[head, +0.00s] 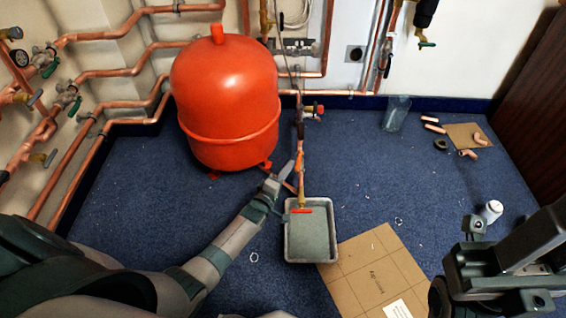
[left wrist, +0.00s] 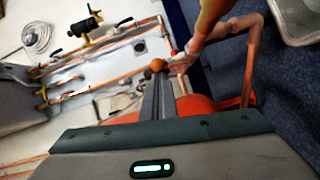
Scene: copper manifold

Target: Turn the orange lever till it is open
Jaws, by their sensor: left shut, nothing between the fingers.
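The orange lever (head: 302,211) shows in the head view as a short red-orange bar, lying crosswise at the foot of a vertical copper and brass pipe (head: 301,180), over the back edge of a grey tray (head: 289,245). My left gripper (head: 297,163) reaches in from the lower left, its tips beside the pipe and above the lever. In the left wrist view its fingers (left wrist: 158,72) are together and empty, close to the copper pipework. I cannot make out the lever there. Dark parts of my right arm fill the lower right of the head view; its fingertips cannot be made out.
A large red tank (head: 225,100) stands left of the pipe. Copper pipes with valves line the left wall. A cardboard sheet (head: 375,270) lies right of the tray. Loose copper fittings (head: 468,153) lie at the back right. The blue carpet between is mostly clear.

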